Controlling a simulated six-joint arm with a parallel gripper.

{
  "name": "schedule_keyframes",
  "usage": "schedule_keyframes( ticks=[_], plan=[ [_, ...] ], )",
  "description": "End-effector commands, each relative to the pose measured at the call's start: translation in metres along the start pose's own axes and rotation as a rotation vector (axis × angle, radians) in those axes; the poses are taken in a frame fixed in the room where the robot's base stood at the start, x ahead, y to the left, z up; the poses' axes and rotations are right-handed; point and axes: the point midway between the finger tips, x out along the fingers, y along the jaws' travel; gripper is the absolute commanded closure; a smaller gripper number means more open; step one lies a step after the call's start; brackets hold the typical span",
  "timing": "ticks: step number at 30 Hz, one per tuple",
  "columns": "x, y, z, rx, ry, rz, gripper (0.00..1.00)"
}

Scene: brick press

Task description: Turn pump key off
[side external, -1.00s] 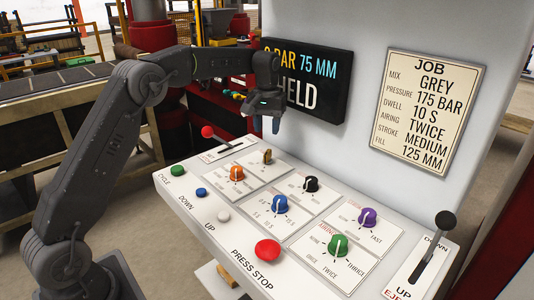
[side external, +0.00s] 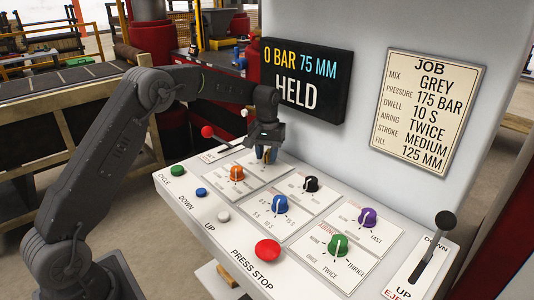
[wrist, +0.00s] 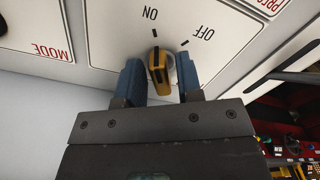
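The pump key is a brass key (wrist: 157,68) in a round socket on a white panel plate. In the wrist view it lines up with the ON mark, and the OFF mark is to its right. My gripper (wrist: 162,76) is open, with one blue finger on each side of the key. The left finger is very close to the key; a wider gap shows on the right. In the side view my gripper (side external: 266,154) points down over the back-left plate and mostly hides the key.
An orange knob (side external: 237,174) stands just in front of my gripper, and a black knob (side external: 311,184) is to the right. A red-topped lever (side external: 208,132) is to the left. The display (side external: 305,82) behind reads 0 BAR, 75 MM, HELD.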

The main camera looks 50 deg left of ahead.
Motion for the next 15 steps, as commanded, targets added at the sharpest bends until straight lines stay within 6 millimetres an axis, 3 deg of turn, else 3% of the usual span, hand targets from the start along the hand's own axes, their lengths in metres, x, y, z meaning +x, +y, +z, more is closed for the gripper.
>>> schedule_keyframes(
  ticks=[10, 15],
  plan=[
    [-0.0003, 0.0, 0.0, 0.0, 0.0, 0.0, 1.0],
    [-0.0004, 0.0, -0.0001, 0.002, 0.0, 0.0, 1.0]
  ],
)
